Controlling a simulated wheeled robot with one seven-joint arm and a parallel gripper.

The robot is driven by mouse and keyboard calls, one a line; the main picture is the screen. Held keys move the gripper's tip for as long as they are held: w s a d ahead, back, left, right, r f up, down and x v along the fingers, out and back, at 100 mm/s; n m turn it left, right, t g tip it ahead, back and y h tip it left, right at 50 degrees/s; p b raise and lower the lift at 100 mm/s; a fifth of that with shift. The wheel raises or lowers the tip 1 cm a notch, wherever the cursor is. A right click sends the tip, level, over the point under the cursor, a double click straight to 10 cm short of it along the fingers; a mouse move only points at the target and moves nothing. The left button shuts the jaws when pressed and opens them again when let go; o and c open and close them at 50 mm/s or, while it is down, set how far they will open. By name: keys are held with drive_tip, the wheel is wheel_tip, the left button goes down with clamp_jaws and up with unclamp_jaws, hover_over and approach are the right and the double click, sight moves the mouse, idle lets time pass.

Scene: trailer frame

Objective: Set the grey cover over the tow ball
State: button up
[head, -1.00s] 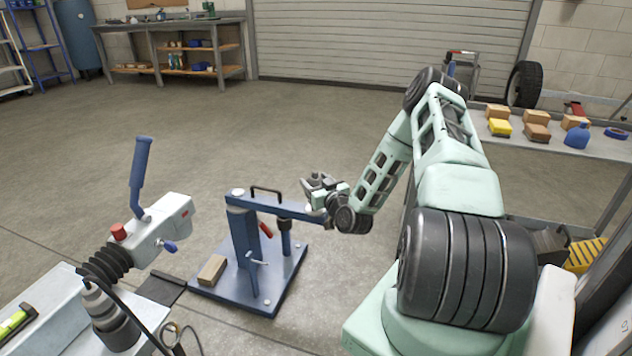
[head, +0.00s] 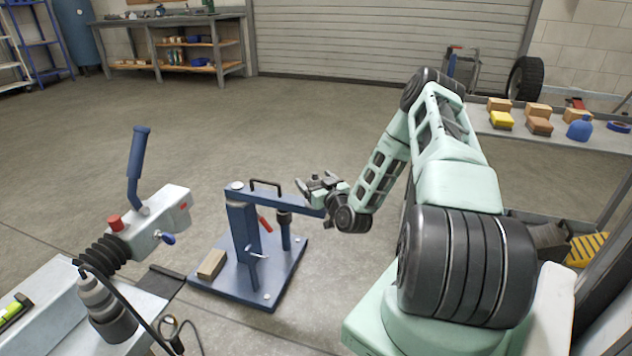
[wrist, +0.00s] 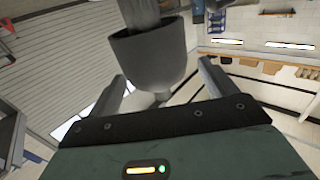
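The grey cover (wrist: 155,66) is a tapered cup with a small knob. It fills the middle of the wrist view, mouth toward the picture's top. A grey shaft (wrist: 142,12) enters the mouth; the tow ball itself is not visible. My gripper (wrist: 162,68) has one finger on each side of the cover. The fingers look spread, with a narrow gap at the right one; contact at the left one is unclear. In the head view my gripper (head: 314,183) is by the right end of the blue stand's arm (head: 305,207). The cover is hard to make out there.
The blue stand (head: 242,235) has a black handle, a red lever and a wooden block (head: 211,264) on its base. A white drawbar coupling (head: 165,218) with a blue lever stands left. A bench (head: 545,143) with boxes is right. Open floor lies behind.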

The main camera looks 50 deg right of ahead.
drive_tip(key=p+v, duration=0.3)
drive_tip(key=v, duration=1.4)
drive_tip(key=shift+s+p, duration=0.2)
drive_tip(key=shift+p, duration=0.15)
drive_tip(key=shift+w+a, duration=0.1)
